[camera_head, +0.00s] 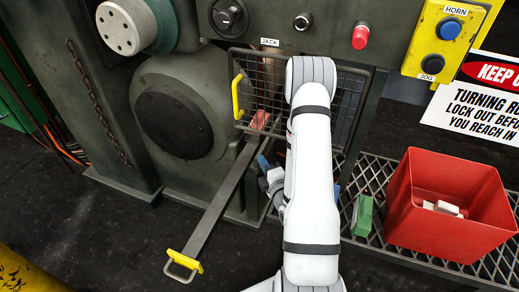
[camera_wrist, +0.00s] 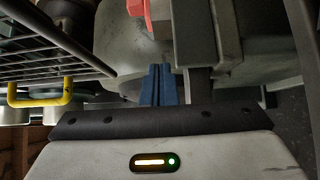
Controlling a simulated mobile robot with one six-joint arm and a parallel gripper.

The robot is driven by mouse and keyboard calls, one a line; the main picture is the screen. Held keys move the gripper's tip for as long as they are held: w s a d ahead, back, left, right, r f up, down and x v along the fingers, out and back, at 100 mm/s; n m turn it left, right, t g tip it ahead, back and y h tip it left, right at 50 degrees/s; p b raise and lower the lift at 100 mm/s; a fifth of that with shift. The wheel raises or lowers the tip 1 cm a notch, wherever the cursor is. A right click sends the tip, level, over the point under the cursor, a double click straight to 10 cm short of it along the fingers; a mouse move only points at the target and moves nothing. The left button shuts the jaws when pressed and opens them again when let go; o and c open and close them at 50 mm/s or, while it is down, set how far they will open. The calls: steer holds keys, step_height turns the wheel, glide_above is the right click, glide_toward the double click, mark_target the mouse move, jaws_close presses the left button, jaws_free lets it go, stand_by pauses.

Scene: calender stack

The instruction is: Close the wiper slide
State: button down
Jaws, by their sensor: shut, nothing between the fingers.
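The wiper slide, a long grey bar (camera_head: 215,212), sticks out of the machine toward the lower left, drawn out over the floor. Its outer end has a yellow handle with a metal loop (camera_head: 184,265). A red block (camera_head: 260,119) sits near its inner end, by the mesh guard. In the wrist view my gripper (camera_wrist: 156,72) has its blue fingers together and empty, below a red part (camera_wrist: 138,10) and beside grey metal. In the head view my gripper is mostly hidden by my arm, right of the bar; the slide's handle is not seen in the wrist view.
A mesh guard (camera_head: 263,78) with a yellow handle (camera_head: 237,97) is close above my gripper. A red bin (camera_head: 442,215) with white pieces and a green block (camera_head: 362,215) are on the grating at right. Floor left of the slide is clear.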

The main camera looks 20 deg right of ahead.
mark_target(260, 152)
steer(key=w+b, duration=0.1)
steer(key=b, duration=0.2)
steer(key=w+b, duration=0.1)
steer(key=b, duration=0.3)
steer(key=shift+f, duration=0.3)
steer(key=b, duration=0.3)
steer(key=shift+w+b, duration=0.3)
steer(key=w, duration=0.1)
steer(key=w+d, duration=0.1)
steer(key=w+b, duration=0.1)
steer(key=w, duration=0.1)
steer(key=shift+w+d+r, duration=0.1)
steer(key=shift+d+r, duration=0.2)
steer(key=shift+d, duration=0.1)
steer(key=shift+w+d, duration=0.55)
